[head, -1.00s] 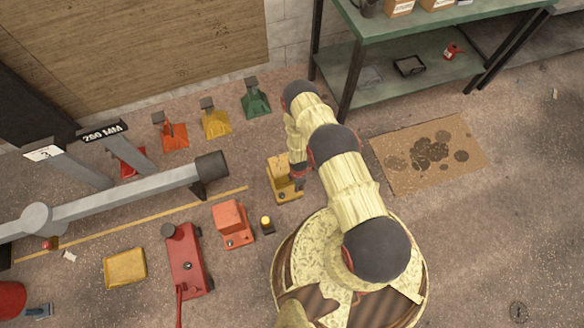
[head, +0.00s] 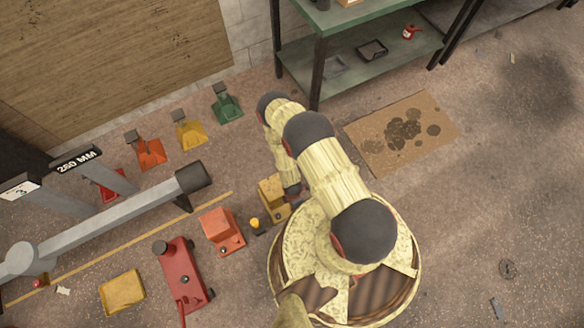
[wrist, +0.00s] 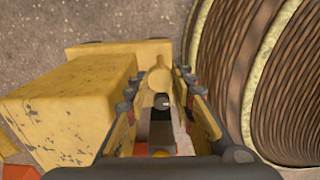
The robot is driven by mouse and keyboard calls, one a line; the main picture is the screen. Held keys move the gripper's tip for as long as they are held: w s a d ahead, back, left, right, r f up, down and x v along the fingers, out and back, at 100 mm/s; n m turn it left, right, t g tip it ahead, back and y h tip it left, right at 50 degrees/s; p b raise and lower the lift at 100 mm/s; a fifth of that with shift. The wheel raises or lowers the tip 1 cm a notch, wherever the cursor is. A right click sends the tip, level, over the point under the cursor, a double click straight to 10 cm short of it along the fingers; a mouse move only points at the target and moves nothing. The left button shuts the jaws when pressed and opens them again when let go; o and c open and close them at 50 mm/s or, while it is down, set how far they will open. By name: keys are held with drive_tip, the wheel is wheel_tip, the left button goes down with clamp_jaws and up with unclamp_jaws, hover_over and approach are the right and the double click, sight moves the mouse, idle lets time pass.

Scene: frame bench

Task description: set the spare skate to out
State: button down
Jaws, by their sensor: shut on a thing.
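A worn yellow box-shaped skate (head: 269,190) stands on the floor left of my round base, and it fills the left of the wrist view (wrist: 70,105). Which skate is the spare one cannot be read here. My gripper (head: 292,193) is low at the right side of this yellow skate. In the wrist view my gripper (wrist: 162,88) has its fingers on both sides of a small yellow rounded part (wrist: 158,76) beside the box, and is shut on it. The fingers and arm hide much of this part, and its setting cannot be read.
An orange-red skate (head: 219,226) and a small yellow-topped post (head: 255,223) stand close by on the left. A red jack (head: 183,272) and yellow pad (head: 122,291) lie farther left. A grey lift arm (head: 120,215) reaches in.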

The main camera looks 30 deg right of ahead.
drive_tip(key=c, duration=1.8)
unclamp_jaws()
drive_tip(key=shift+o, duration=0.2)
wheel_tip(320, 180, up, 12)
